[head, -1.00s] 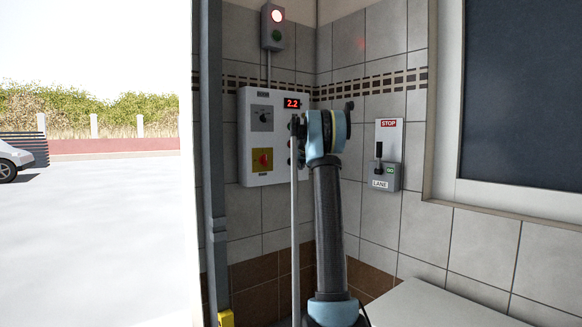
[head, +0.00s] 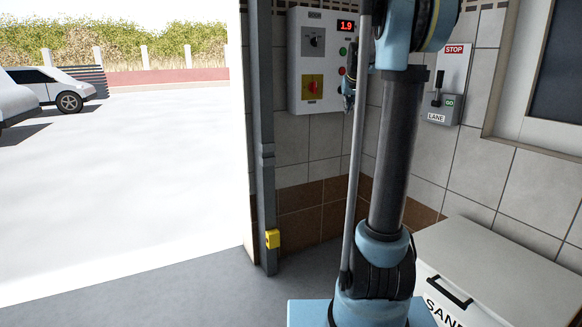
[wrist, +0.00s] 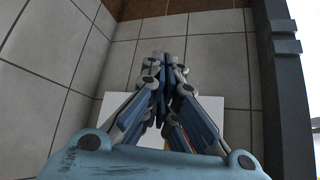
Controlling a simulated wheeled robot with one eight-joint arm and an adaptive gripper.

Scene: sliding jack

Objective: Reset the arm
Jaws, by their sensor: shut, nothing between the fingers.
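My arm stands upright on the right of the head view, with its upper joint cut off by the top edge. My gripper (wrist: 168,68) is in the middle of the wrist view, its fingers together and empty. In the head view part of it (head: 348,92) shows beside the arm, in front of the right edge of the white control panel (head: 298,82). The panel has a red display reading 1.9, a dark knob, a red knob on yellow and small buttons. I cannot tell whether the gripper touches it.
A lane box (head: 441,109) with a lever and STOP sign is on the tiled wall at right. A grey post (head: 265,170) with a yellow block (head: 272,239) stands left of my arm. A white sand bin (head: 500,270) sits at lower right. Cars (head: 62,88) are outside at left.

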